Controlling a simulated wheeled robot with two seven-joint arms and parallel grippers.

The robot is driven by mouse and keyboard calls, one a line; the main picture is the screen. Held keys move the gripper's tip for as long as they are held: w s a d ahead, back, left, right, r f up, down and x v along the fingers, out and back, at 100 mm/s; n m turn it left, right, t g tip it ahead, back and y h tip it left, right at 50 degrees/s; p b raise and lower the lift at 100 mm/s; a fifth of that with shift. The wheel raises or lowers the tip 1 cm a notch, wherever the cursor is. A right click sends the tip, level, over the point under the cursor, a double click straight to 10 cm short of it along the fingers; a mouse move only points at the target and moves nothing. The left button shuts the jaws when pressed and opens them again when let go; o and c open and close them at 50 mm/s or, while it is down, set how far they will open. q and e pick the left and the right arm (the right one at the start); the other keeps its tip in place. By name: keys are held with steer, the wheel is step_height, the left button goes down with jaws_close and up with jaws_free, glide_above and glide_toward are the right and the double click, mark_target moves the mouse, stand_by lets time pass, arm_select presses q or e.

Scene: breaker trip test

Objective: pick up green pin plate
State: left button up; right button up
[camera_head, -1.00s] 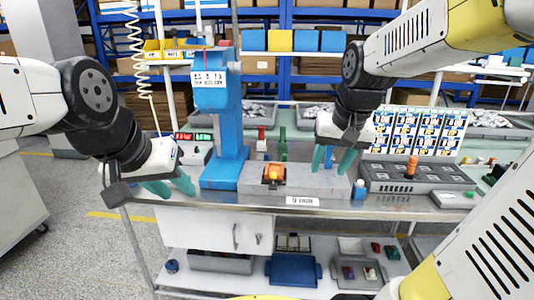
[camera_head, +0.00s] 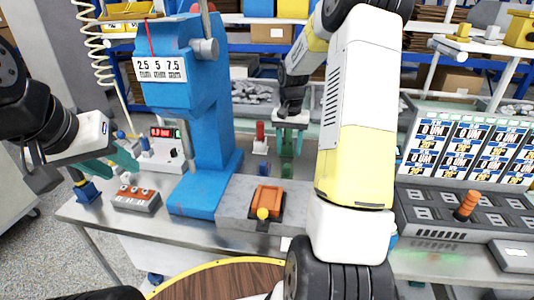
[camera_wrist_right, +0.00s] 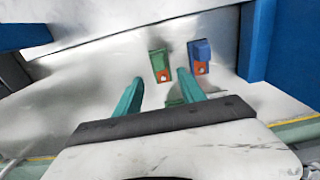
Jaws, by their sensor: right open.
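The green pin plate (camera_wrist_right: 158,62) shows in the right wrist view as a small green block with an orange patch, just beyond my right gripper's fingertips and roughly in line with the gap between them. My right gripper (camera_wrist_right: 160,78) is open and empty. In the head view my right gripper (camera_head: 288,148) reaches down behind the grey fixture, beside a red upright piece (camera_head: 260,136); its fingers and the green plate are hard to separate there. My left gripper (camera_head: 115,162) is at the left over the table edge, its teal fingers apart with nothing seen between them.
A blue press (camera_head: 205,130) stands left of centre. A blue-and-orange piece (camera_wrist_right: 200,55) sits just right of the green plate. A grey panel with an orange knob (camera_head: 467,205) is at right.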

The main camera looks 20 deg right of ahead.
mark_target(288, 165)
steer(key=shift+w+f, duration=0.15)
steer(key=shift+f, duration=0.3)
step_height(288, 165, down, 7)
steer(key=shift+c, duration=0.2)
jaws_close()
